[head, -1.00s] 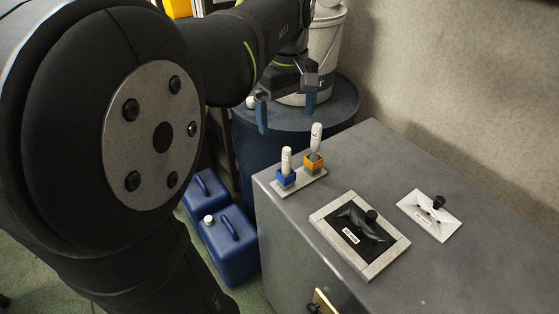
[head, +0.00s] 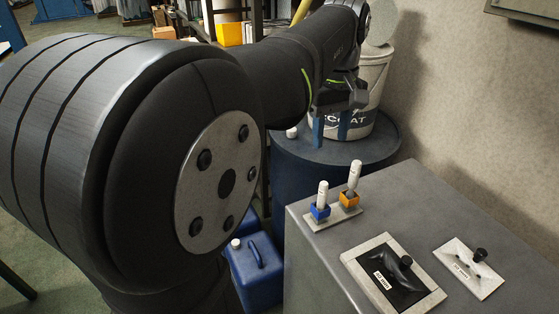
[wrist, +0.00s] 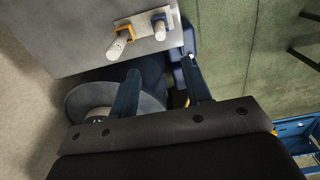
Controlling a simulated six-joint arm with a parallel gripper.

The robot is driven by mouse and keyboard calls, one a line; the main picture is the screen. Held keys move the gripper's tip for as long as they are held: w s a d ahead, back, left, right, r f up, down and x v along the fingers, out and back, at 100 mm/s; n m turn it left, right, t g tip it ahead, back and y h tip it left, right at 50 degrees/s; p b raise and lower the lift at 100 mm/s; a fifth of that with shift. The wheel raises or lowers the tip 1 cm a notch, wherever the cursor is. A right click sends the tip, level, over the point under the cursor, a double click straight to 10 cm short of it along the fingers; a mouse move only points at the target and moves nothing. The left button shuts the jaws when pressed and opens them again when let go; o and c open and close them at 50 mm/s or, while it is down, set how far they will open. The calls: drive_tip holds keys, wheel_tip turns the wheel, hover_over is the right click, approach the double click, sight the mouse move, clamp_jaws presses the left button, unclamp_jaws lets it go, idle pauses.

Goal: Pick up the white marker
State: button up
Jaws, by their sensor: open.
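Two white markers stand upright in small holders on the grey cabinet top. One white marker (head: 323,192) is in a blue holder (head: 320,212); the other, taller-looking white marker (head: 354,174) is in an orange holder (head: 349,199). In the wrist view the blue holder's marker (wrist: 160,30) is at top centre and the orange holder's marker (wrist: 115,48) is to its left. My gripper (head: 330,128) is open and empty, with two blue fingers pointing down, beyond the markers in the head view. In the wrist view my gripper (wrist: 160,68) is apart from both markers.
Both holders share a light base plate (head: 335,218) near the edge of the cabinet (head: 320,262). Two switch plates (head: 432,300) (head: 470,268) lie to the right. A blue drum (head: 295,165) bearing a white bucket (head: 375,75) stands behind. Blue jugs (head: 258,278) are on the floor.

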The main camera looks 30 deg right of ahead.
drive_tip(key=m+t+h, duration=0.1)
drive_tip(key=m+h, duration=0.3)
drive_tip(key=m, duration=1)
approach(324, 191)
drive_tip(key=x, duration=0.4)
drive_tip(key=w+x, duration=0.1)
drive_tip(key=x, duration=0.1)
drive_tip(key=shift+d, duration=0.35)
drive_tip(key=shift+x, duration=2.85)
drive_tip(key=shift+a, duration=0.1)
clamp_jaws()
